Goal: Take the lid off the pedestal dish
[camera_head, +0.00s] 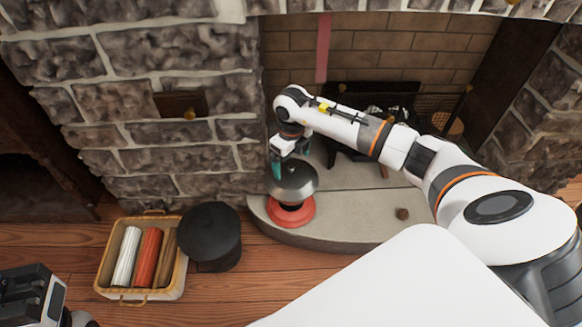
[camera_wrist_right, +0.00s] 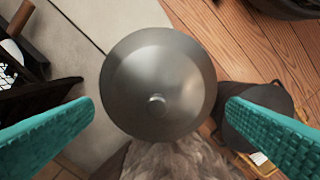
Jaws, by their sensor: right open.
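The lid (camera_head: 293,178) is a grey metal dome. It sits on the pedestal dish (camera_head: 291,213), whose red round foot shows below it on the hearth's front edge. In the right wrist view the lid (camera_wrist_right: 158,85) appears from above with a small round knob (camera_wrist_right: 157,104). My right gripper (camera_head: 279,167) is directly over the lid, open and empty. Its teal fingers lie on either side of the lid in the wrist view, with gaps between them and its rim. The dish's bowl is mostly hidden under the lid. My left gripper's fingers are not visible.
A black round container (camera_head: 209,238) and a basket (camera_head: 110,263) with rolled cloths stand on the wooden floor at left. A stone wall (camera_head: 150,160) rises close behind.

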